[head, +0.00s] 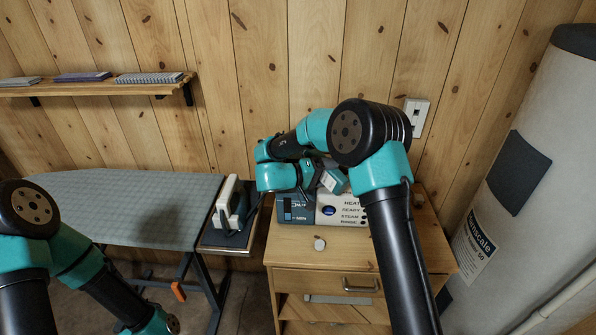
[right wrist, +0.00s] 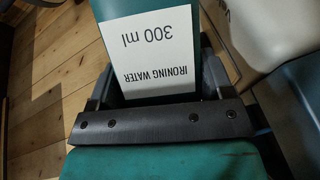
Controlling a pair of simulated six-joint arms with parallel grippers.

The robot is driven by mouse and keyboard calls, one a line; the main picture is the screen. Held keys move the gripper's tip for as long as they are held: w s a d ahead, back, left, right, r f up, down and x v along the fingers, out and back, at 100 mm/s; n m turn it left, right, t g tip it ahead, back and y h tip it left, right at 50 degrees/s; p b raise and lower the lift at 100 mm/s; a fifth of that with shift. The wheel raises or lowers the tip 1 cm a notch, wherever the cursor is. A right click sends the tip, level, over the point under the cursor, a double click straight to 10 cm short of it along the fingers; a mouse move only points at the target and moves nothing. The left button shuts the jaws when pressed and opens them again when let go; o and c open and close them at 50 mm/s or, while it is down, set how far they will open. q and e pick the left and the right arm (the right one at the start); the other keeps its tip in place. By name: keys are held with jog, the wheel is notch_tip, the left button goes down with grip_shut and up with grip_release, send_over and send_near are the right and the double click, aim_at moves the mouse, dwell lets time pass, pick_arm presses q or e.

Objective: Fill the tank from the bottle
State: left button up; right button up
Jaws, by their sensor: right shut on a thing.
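My right gripper (head: 312,176) is shut on the bottle (head: 333,181), above the steam station on the cabinet. The bottle looks tilted in the head view. In the right wrist view the teal bottle (right wrist: 150,8) sits between the jaws, its white label reading "IRONING WATER 300 ml".
A small pale cap (head: 319,244) lies on the wooden cabinet (head: 345,258) in front of the station. An iron (head: 232,205) stands at the right end of the ironing board (head: 140,200). A large white boiler (head: 530,180) stands right; a wall shelf (head: 90,87) hangs left.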

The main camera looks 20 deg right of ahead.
jog(key=shift+w+a+r+n+h, duration=0.2)
jog(key=shift+w+n+h, duration=0.15)
jog(key=shift+n, duration=0.25)
dwell(1.1)
jog(key=shift+r+n+g, duration=0.3)
jog(key=shift+r+n, duration=0.2)
jog(key=shift+r, duration=0.05)
dwell(1.2)
jog(key=shift+f+m, duration=0.5)
jog(key=shift+f, duration=0.15)
jog(key=shift+s+d+m, duration=0.1)
jog(key=shift+s+m, duration=0.05)
jog(key=shift+m, duration=0.15)
jog(key=shift+s, duration=0.1)
jog(key=shift+s+d+m, duration=0.1)
jog(key=shift+m, duration=0.2)
jog(key=shift+r+m+y, duration=0.25)
jog(key=shift+m+y, duration=0.15)
jog(key=shift+y, duration=0.15)
jog(key=shift+r+t, duration=0.1)
jog(key=shift+t, duration=0.3)
